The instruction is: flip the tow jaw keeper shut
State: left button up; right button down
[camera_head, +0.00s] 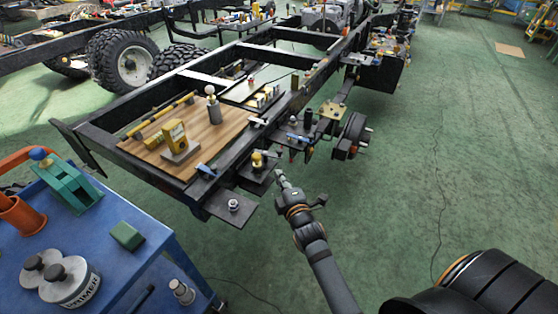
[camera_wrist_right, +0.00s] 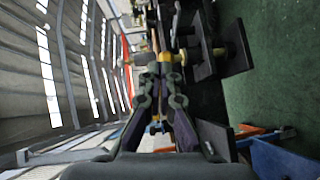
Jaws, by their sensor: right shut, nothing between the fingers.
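The tow jaw appears to be the small yellow fitting (camera_head: 258,160) on a black plate at the side of the chassis frame, though its keeper is too small to make out clearly. My right gripper (camera_head: 280,175) is just in front and to the right of it, fingers shut and empty, pointing toward the frame. In the right wrist view, the shut fingers (camera_wrist_right: 160,66) reach up to a yellowish part (camera_wrist_right: 139,58) near their tips; I cannot tell whether they touch. My left gripper is not in view.
A black plate with a bolt (camera_head: 233,206) juts out left of my gripper. A blue cart (camera_head: 130,262) stands lower left.

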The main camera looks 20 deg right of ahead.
aim_at(279, 158)
jog(key=w+d, duration=0.1)
jog(key=w, duration=0.2)
jog(key=w+d+f+b, duration=0.1)
jog(key=w, duration=0.2)
jog(key=w+d+b, duration=0.1)
jog(key=w, duration=0.2)
jog(key=shift+w+d+f, duration=0.25)
jog(key=shift+d+f, duration=0.1)
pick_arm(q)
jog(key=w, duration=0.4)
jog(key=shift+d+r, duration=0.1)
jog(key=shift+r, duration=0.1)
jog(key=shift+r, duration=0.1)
